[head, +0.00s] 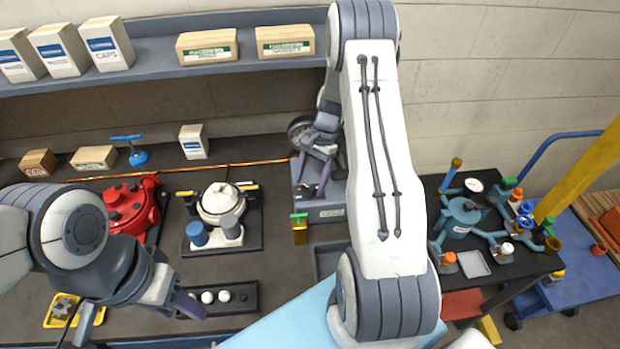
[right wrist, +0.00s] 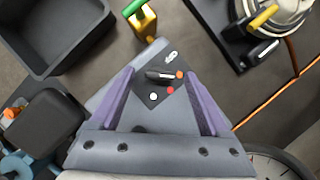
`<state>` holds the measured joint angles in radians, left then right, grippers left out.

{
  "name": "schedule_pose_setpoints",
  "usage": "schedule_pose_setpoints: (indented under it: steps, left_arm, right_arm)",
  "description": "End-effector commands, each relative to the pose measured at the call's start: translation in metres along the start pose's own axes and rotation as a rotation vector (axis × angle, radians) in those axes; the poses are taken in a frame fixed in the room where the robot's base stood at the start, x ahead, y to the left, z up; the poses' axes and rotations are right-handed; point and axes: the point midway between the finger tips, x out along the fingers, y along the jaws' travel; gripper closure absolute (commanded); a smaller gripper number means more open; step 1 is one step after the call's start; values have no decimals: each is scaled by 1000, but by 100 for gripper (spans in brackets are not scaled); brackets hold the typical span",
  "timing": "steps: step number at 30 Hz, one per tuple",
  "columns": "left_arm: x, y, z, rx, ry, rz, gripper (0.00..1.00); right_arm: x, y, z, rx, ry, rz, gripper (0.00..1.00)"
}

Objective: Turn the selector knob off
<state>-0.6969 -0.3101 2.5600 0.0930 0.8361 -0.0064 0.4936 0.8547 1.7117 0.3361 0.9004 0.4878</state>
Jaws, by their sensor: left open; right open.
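The plate is on a grey box (head: 322,213), which also shows in the head view. My right gripper (head: 309,190) is open over the box, its purple fingers on either side of the knob and apart from it. My left gripper (head: 182,304) is open at the lower left.
A black tray (head: 245,284) with white balls lies beside my left gripper. A brass block with a green handle (head: 300,228) stands at the box's front left. A red machine (head: 130,206) and a white-lidded pot (head: 222,204) stand left. A shelf (head: 160,65) with boxes runs above.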

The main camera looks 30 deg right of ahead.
Motion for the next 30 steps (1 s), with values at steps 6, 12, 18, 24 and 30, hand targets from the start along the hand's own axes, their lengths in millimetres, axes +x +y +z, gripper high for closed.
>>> schedule_pose_setpoints:
  steps: [6, 12, 18, 24, 30]
  left_arm:
    - [-3, 0, 0, 1, 0, 0, 50]
    - [-3, 0, 0, 1, 0, 0, 50]
    - [-3, 0, 0, 0, 0, 0, 50]
    - [-2, 0, 0, 0, 0, 0, 50]
    - [0, 0, 0, 0, 0, 0, 50]
  right_arm:
    - [9, 0, 0, 0, 1, 1, 20]
    - [9, 0, 0, 0, 1, 0, 28]
    - [8, 1, 0, 0, 1, 0, 100]
    - [8, 0, 0, -10, 1, 4, 100]
    - [8, 0, -1, -72, 1, 30, 100]
